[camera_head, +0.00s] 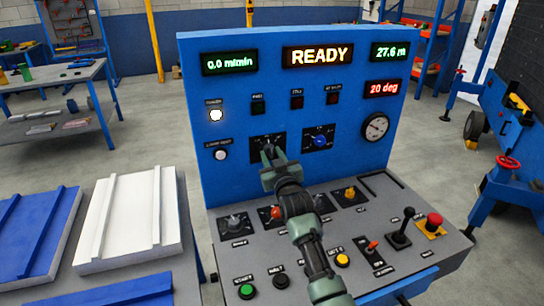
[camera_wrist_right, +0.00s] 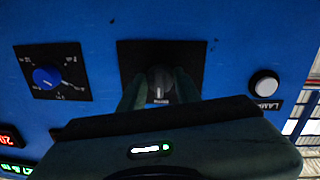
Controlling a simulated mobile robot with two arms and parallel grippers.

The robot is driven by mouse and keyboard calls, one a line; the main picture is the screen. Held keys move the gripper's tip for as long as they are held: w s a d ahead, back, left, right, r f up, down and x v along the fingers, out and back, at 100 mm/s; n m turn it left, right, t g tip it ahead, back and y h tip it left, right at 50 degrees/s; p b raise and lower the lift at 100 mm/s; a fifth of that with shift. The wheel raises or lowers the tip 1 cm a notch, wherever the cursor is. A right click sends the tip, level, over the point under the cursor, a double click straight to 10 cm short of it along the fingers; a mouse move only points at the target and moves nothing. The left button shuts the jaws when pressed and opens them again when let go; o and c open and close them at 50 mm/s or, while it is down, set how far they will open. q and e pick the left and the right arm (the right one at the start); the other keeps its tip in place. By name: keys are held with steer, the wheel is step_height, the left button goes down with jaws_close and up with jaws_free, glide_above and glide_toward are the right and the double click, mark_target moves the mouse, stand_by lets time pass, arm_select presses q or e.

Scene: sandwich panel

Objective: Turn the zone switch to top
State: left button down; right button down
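A black rotary knob (camera_wrist_right: 160,82) on a dark square plate sits on the upright blue panel; it seems to be the zone switch, though I cannot read its label. Its plate also shows in the head view (camera_head: 257,142), partly behind my gripper. My right gripper (camera_head: 272,156) points at this knob. In the right wrist view its two fingers (camera_wrist_right: 160,88) stand on either side of the knob, apparently open; firm contact is not visible. A light pointer mark on the knob points down in that view. My left gripper is not in view.
A blue knob (camera_head: 319,141) on its own plate is beside it, and a white round button (camera_head: 220,155) is on the other side. Below, the sloped desk carries several knobs, a black lever (camera_head: 401,237) and a red emergency button (camera_head: 434,221). The display reads READY (camera_head: 318,55).

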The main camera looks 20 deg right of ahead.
steer(key=shift+n, duration=0.3)
steer(key=n, duration=0.8)
steer(key=shift+d+t+y, duration=0.1)
steer(key=shift+t+y, duration=0.2)
steer(key=shift+n, duration=0.4)
steer(key=c, duration=1)
jaws_free()
steer(key=shift+s, duration=0.15)
steer(key=s, duration=0.7)
steer(key=shift+s+f, duration=0.25)
